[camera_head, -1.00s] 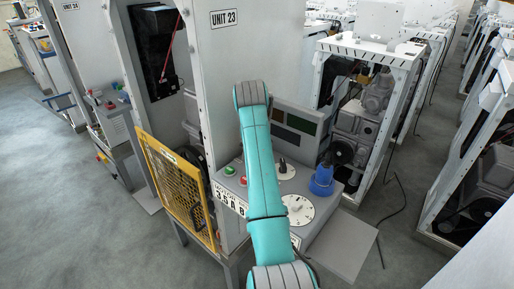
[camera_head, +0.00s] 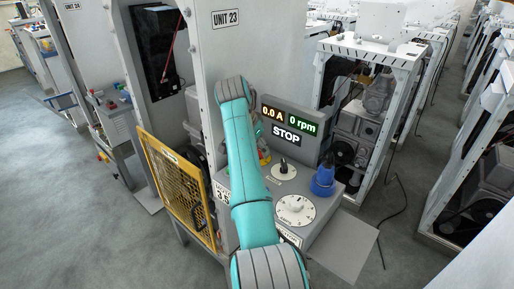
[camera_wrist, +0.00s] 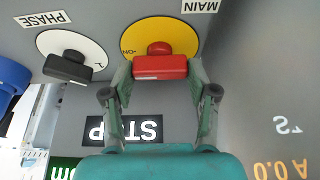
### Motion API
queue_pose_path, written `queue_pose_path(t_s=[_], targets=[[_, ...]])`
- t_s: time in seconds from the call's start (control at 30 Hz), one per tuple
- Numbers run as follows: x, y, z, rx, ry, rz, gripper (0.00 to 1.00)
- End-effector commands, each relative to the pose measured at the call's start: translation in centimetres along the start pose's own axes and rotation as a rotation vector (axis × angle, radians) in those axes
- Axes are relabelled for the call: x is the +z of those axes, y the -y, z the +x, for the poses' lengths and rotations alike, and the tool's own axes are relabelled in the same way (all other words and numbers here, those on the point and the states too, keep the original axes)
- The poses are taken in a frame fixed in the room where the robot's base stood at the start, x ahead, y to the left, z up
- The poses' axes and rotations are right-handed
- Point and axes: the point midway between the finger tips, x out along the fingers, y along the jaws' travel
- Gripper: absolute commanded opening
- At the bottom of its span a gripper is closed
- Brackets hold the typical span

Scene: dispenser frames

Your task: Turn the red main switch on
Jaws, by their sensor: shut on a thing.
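The red main switch (camera_wrist: 160,67) is a bar handle on a yellow disc (camera_wrist: 180,38) in the wrist view, which looks upside down. A MAIN label (camera_wrist: 200,5) lies beside the disc and an ON mark shows at its left. My gripper (camera_wrist: 160,74) is shut on the red handle, one finger at each end of it. The handle lies crosswise in that view. In the head view a bit of the yellow disc (camera_head: 265,157) shows just right of my teal arm, which hides most of the switch area. The display (camera_head: 288,125) is lit: 0.0 A, 0 rpm, STOP.
A black PHASE knob (camera_wrist: 67,66) on a white disc stands beside the main switch. A white dial (camera_head: 295,209) and a blue plug (camera_head: 323,181) are on the same console. A yellow mesh guard (camera_head: 178,190) stands at the left.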

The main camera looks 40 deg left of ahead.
Motion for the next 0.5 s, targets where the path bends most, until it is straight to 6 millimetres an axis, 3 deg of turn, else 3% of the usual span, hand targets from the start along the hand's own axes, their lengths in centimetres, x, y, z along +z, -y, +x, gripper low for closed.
queue_pose_path(t_s=[0.37, 0.4, 0.47, 0.5], targets=[[0.07, -0.03, 0.08, 0.003, 0.002, 0.004, 0.23], [0.07, -0.02, 0.08, 0.003, 0.002, 0.004, 0.66], [0.07, -0.02, 0.08, 0.003, 0.002, 0.004, 0.81], [0.06, -0.02, 0.07, 0.002, 0.002, 0.004, 0.83]])
